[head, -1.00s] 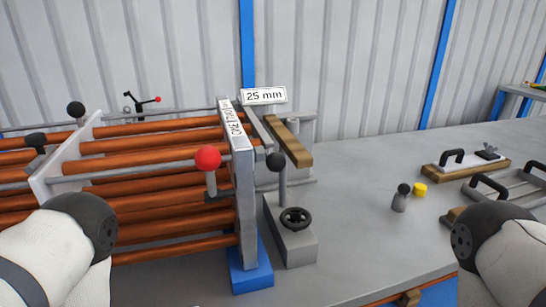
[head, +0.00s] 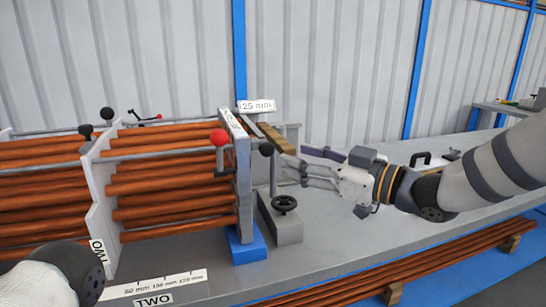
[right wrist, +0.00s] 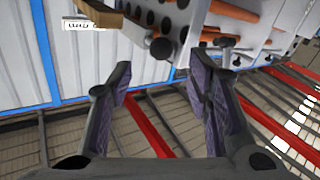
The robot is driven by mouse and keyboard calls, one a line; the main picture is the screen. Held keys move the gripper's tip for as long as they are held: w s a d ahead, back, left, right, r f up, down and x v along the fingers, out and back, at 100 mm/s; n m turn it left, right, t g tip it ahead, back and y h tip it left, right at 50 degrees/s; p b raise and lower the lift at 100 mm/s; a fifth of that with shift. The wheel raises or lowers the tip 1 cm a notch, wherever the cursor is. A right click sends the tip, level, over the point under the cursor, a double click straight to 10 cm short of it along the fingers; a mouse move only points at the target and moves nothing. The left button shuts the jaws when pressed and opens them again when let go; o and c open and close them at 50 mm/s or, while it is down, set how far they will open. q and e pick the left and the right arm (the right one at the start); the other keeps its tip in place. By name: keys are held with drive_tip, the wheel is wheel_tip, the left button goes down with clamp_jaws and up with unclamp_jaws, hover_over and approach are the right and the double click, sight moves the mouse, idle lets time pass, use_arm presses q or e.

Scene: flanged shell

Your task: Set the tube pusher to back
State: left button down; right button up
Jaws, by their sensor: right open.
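No part is labelled as the tube pusher, so I cannot tell surely which one it is. A lever with a black knob (head: 266,149) stands upright on a grey block with a black handwheel (head: 285,203), at the right of the tube rack's end plate (head: 241,170). A wooden bar (head: 276,138) lies behind it, under the "25 mm" sign (head: 257,106). My right gripper (head: 300,163) is open and empty, its fingers pointing left, just right of the lever and apart from it. The wrist view shows its spread fingers (right wrist: 160,80). My left gripper is out of view.
A red-knobbed lever (head: 218,138) stands left of the end plate among copper tubes (head: 170,195). A white divider plate (head: 103,210) is further left. More tubes (head: 385,270) lie along the lower front.

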sight(273, 152)
drive_tip(key=x, duration=0.7)
drive_tip(key=shift+w+a+f, duration=0.1)
drive_tip(key=shift+a, duration=0.1)
drive_tip(key=shift+c, duration=0.3)
clamp_jaws()
